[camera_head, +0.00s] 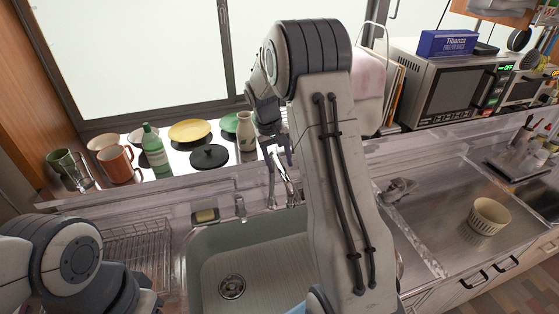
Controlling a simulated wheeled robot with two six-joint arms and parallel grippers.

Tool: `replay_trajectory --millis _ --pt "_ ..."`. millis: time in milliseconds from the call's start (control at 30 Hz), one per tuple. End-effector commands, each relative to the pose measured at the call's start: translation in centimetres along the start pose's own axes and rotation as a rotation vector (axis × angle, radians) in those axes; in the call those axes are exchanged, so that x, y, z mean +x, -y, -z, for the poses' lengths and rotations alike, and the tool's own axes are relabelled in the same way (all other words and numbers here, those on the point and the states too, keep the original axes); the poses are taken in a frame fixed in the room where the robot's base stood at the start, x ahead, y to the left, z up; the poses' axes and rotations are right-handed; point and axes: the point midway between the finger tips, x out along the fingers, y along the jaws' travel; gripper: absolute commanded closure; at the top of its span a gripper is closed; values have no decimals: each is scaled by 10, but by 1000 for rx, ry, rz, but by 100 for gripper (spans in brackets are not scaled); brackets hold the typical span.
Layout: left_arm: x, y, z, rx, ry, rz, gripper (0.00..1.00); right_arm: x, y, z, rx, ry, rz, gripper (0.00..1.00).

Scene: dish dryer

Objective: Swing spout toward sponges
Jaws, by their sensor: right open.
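The metal faucet spout (284,188) stands at the back edge of the sink, partly hidden by my right arm and gripper. My right gripper (279,158) is open around or just beside the spout's upper part; I cannot tell whether it touches. A yellow-green sponge (205,216) sits in a small holder on the back ledge, left of the spout. My left arm shows at the lower left, but its fingertips are out of view.
The grey sink basin (250,275) is empty in its visible part. A wire dish rack (138,250) is to its left. A green bottle (154,150), mugs, plates and a black lid (209,157) line the sill. A ribbed bowl (489,216) is on the right counter.

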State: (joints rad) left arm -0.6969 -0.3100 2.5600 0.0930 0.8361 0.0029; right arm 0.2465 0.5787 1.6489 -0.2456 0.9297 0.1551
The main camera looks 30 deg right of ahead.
Motion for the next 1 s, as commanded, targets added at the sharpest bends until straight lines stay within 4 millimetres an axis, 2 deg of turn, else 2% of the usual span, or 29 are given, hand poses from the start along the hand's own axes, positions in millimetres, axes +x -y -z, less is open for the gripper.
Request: replay_trajectory --millis 133,167,200,300,1000 --pt "0 0 0 0 0 0 50 0 0 0 0 0 0 42" --pt "0 0 0 0 0 0 50 0 0 0 0 0 0 49" --pt "0 0 0 0 0 0 50 0 0 0 0 0 0 65" --pt "0 0 0 0 0 0 50 0 0 0 0 0 0 100" --pt "0 0 0 0 0 0 50 -1 0 0 -1 -1 0 100"
